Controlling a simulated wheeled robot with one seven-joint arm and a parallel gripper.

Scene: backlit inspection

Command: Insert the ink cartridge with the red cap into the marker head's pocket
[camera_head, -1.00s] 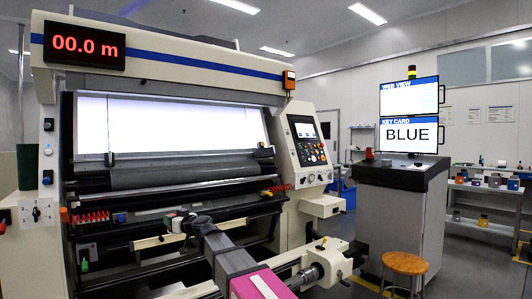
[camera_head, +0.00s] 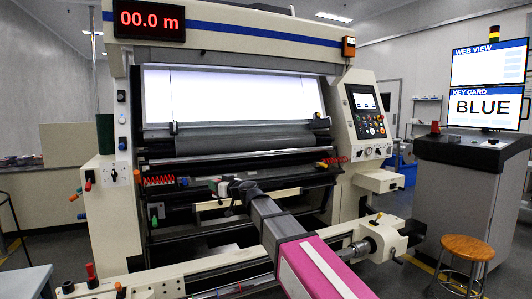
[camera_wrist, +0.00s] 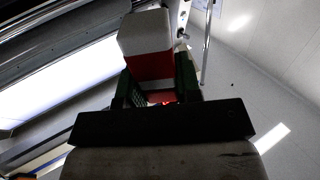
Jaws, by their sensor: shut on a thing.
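My gripper (camera_wrist: 160,85) shows in the wrist view with green finger pads on either side of a boxy ink cartridge (camera_wrist: 146,35). The cartridge has a pale white body and a red band, the red cap, nearer the palm. The gripper is shut on it, and the pads hide part of its sides. In the head view my gripper (camera_head: 228,188) is at the end of my outstretched arm, in front of the machine's lower rollers. The cartridge is small and partly hidden there. I cannot pick out the marker head or its pocket with certainty.
A large inspection machine (camera_head: 230,40) with a bright backlit panel (camera_head: 232,95) fills the middle. Its control panel (camera_head: 366,112) is to the right. A grey console (camera_head: 465,190) with a BLUE key card screen (camera_head: 484,107) and a wooden stool (camera_head: 468,248) stand farther right.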

